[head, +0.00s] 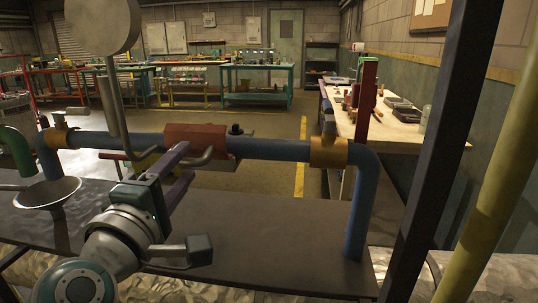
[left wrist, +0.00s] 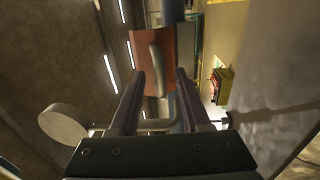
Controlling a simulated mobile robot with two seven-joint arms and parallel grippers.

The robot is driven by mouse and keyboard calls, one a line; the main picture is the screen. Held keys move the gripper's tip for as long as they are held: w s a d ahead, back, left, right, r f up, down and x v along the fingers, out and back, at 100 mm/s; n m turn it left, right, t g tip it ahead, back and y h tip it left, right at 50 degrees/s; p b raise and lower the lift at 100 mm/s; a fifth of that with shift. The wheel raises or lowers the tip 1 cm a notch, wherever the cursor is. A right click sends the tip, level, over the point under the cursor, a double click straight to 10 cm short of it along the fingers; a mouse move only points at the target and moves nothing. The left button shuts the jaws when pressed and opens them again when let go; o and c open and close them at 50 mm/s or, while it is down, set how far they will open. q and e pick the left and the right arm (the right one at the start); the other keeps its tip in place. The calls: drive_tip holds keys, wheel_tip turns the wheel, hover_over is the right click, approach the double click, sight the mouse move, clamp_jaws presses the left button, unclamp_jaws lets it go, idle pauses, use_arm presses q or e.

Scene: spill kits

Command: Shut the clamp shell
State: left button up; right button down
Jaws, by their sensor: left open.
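The clamp shell, a red-brown sleeve (head: 195,135), sits around or against the blue pipe (head: 275,149); I cannot tell how far it stands open. A grey bent bar (head: 200,160) shows below its front. In the left wrist view the shell (left wrist: 141,48) is ahead, with a grey rounded bar (left wrist: 156,68) across its face. My left gripper (head: 183,163) is open, its two purple fingers reaching towards the shell from the front and below. In the left wrist view the fingertips (left wrist: 160,76) stand on either side of the grey bar; contact cannot be told. My right gripper is out of view.
Orange collars (head: 328,151) hold the blue pipe at both ends above a dark bench (head: 290,225). A metal funnel (head: 47,193) stands at left. A round plate on a stem (head: 103,27) rises in front of the pipe. A dark post (head: 440,140) is at right.

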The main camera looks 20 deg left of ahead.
sight(194, 152)
use_arm(q)
drive_tip(key=shift+x, duration=1.1)
clamp_jaws()
idle(0.7)
